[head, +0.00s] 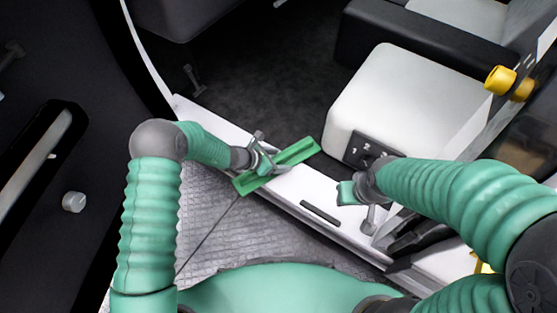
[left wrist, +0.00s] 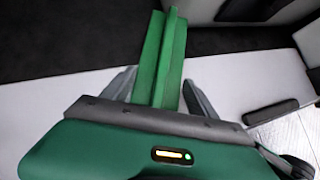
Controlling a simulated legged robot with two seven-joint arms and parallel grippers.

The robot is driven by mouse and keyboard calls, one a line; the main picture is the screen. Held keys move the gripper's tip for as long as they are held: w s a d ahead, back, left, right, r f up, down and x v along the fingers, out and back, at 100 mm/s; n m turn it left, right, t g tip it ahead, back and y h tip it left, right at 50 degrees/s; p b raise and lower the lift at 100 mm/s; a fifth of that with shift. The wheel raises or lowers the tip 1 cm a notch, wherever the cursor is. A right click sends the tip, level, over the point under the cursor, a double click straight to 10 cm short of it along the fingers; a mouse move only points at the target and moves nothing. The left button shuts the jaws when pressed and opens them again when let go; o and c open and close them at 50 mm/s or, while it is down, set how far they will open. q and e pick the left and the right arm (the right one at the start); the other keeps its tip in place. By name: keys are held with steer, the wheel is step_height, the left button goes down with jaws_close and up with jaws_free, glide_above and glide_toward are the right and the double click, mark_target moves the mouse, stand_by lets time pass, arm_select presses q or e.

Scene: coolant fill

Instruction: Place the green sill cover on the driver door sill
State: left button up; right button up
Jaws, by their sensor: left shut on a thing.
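The green sill cover (head: 298,151) is a long, narrow green strip. My left gripper (head: 262,160) is shut on it near its middle. The cover lies crosswise over the white driver door sill (head: 290,192), at an angle to the sill's length. In the left wrist view the cover (left wrist: 160,62) sticks out between the two grey fingers (left wrist: 158,88), with the white sill behind it. I cannot tell whether the cover touches the sill. My right gripper (head: 352,192) is above the sill's right part, apart from the cover; its fingers are not clear.
A white seat (head: 400,100) stands beyond the sill on the right. A yellow knob (head: 500,80) is at the upper right. The dark open door (head: 50,60) is on the left. A dark slot (head: 320,213) lies in the sill near my right gripper. Grey textured floor (head: 225,235) is on the near side.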

arm_select(q)
steer(key=o, duration=1.7)
steer(key=shift+f, duration=0.15)
